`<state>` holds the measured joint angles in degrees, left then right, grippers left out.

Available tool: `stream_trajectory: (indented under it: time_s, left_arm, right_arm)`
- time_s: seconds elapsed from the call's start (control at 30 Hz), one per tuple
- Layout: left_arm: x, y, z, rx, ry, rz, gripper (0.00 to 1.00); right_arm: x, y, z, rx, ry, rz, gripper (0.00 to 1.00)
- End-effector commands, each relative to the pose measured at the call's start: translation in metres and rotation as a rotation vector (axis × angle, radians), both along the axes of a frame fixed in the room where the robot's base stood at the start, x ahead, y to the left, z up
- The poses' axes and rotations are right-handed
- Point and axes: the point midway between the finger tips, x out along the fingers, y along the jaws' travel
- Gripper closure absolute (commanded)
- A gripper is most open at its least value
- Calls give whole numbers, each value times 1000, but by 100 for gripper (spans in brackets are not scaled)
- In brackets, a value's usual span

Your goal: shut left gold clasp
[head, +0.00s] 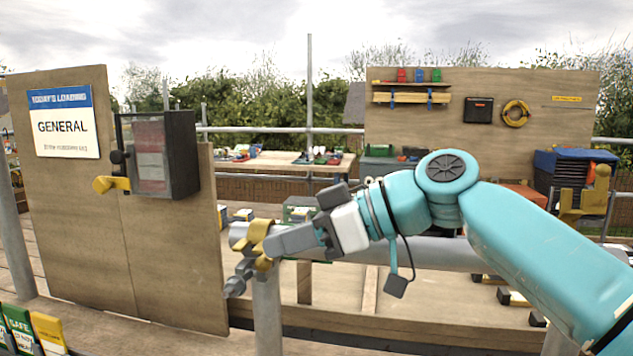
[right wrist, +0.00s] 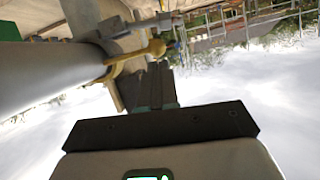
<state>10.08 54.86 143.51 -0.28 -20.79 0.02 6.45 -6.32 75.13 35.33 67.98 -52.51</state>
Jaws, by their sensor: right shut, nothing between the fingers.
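The left gold clasp (head: 259,228) sits around the left end of a grey horizontal tube (head: 430,253), above a grey upright post (head: 267,315). A grey bolt-like part (head: 238,279) hangs at its lower left. In the right wrist view the clasp (right wrist: 120,62) curves against the grey tube (right wrist: 45,75), with a gold knob at its end. My right gripper (head: 272,243) is shut and empty, its fingertips at the clasp and partly covering it. Whether they touch, and whether the clasp is fully closed, I cannot tell. My left gripper is not in view.
A wooden board (head: 85,235) with a sign (head: 62,122) and a dark box (head: 160,155) stands on the left. A yellow lever (head: 110,184) sticks out beside the box. A tool board (head: 480,130) and workbench (head: 290,168) stand behind.

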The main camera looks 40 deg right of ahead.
Motion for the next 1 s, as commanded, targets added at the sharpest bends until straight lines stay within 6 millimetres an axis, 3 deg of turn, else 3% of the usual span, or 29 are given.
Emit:
stream_trajectory:
  time_s: [0.1,0.33,0.77,1.0]
  left_arm:
    - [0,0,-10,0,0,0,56]
    - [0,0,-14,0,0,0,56]
    - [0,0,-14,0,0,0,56]
    - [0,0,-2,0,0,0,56]
  right_arm:
    - [-1,1,-7,-27,-23,0,100]
    - [-2,2,-8,-49,-42,0,100]
    - [-1,2,-8,-51,-41,1,100]
    - [-2,3,6,-51,-43,0,100]
